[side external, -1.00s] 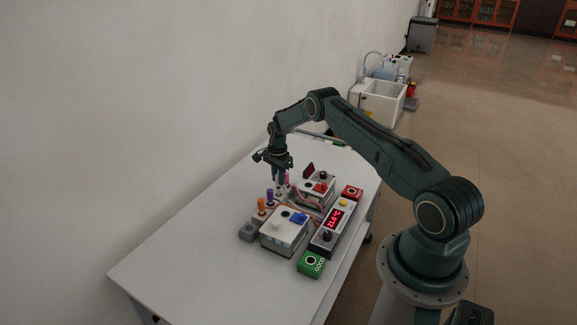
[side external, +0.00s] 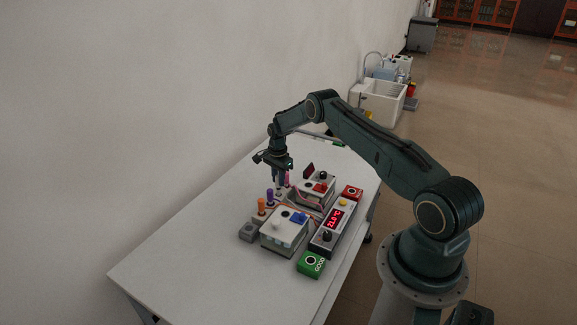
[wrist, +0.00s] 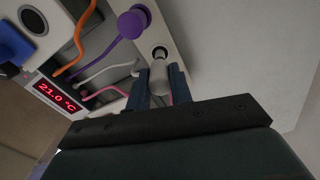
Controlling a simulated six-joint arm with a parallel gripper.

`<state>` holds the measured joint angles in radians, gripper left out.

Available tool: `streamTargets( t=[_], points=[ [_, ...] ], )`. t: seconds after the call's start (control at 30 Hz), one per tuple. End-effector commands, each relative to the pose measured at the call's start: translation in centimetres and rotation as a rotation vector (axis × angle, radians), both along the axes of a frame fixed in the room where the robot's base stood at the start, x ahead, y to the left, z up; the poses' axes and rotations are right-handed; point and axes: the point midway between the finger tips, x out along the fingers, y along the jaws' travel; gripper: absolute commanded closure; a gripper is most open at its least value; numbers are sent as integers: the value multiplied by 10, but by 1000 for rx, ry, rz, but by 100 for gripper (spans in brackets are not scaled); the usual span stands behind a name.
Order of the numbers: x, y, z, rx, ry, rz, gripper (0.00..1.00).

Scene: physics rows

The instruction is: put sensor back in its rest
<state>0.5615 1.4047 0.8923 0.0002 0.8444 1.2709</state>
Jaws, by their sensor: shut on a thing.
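My gripper (wrist: 159,88) is shut on a pale grey sensor (wrist: 158,73), with one dark blue finger on each side of it. The sensor's end overlaps a dark round hole with a light rim in the pale rest (wrist: 173,34); I cannot tell whether the tip is inside. A white cable runs from it to the left. A purple sensor (wrist: 132,24) stands in the rest beside it. In the side view my gripper (side external: 280,187) is low over the rest, just behind the purple sensor (side external: 270,196) and the orange sensor (side external: 261,206). A pink sensor (side external: 287,179) is partly hidden behind the fingers.
A white box with a blue part (side external: 284,231) and another with a red part (side external: 316,190) stand near the rest. A red-digit display unit (side external: 333,225), green button box (side external: 311,264), red button box (side external: 352,192) and grey block (side external: 249,231) surround them. The front-left table is clear.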

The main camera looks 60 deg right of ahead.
Motion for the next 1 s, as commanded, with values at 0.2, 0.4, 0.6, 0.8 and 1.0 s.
streamTargets(
  t=[0.2,0.4,0.6,0.8,1.0],
  points=[
    [0,0,-3,0,0,0,100],
    [0,0,-6,0,0,0,100],
    [0,0,-9,0,0,0,100],
    [0,0,-12,0,0,0,100],
    [0,0,-14,0,0,0,100]
  ],
)
